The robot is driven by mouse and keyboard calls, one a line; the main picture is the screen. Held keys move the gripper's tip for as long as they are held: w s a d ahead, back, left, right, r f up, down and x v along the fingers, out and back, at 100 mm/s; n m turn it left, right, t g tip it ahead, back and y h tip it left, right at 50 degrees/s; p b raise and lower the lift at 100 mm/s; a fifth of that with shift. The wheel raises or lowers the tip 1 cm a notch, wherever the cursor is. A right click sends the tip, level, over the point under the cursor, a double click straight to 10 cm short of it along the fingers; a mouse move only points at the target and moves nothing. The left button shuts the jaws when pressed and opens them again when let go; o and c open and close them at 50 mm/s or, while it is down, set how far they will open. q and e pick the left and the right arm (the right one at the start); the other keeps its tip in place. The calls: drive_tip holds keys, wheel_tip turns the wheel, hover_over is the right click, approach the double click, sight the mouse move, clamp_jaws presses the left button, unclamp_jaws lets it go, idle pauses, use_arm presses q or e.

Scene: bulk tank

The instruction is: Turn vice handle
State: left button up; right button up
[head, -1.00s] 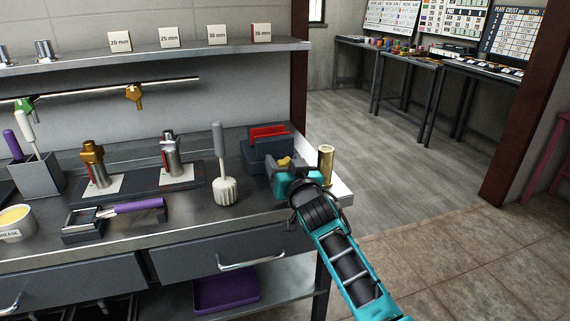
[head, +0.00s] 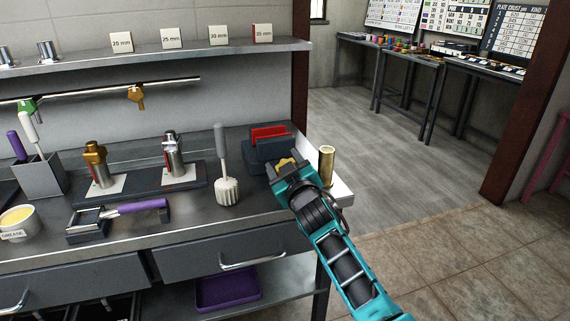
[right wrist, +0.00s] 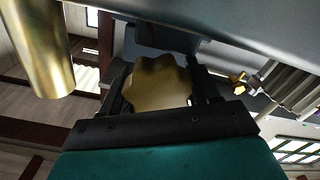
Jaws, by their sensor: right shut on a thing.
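The vice (head: 268,153) is a dark blue-grey block with red jaws, near the right end of the workbench. Its handle is a lobed brass-yellow knob (head: 285,162) on the side facing me, partly hidden by my gripper. My right gripper (head: 284,168), on a teal arm, is shut on the knob. In the right wrist view the knob (right wrist: 158,82) sits between the two dark fingers, with the vice body (right wrist: 165,38) beyond it. My left gripper is not in view.
A brass cylinder (head: 327,165) stands close right of my gripper at the bench (head: 185,225) end. A white ribbed brush (head: 227,190) with a grey handle stands left. Further left are two metal fittings, a purple-handled tool (head: 137,208) and a grease tub (head: 17,221).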

drive_tip(key=shift+f+n, duration=0.1)
drive_tip(key=shift+n, duration=0.2)
drive_tip(key=o, duration=0.9)
drive_tip(key=shift+d, duration=0.1)
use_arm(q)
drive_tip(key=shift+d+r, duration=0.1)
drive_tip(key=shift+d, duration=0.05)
use_arm(e)
drive_tip(key=shift+o, duration=0.3)
drive_tip(key=shift+s+f, duration=0.1)
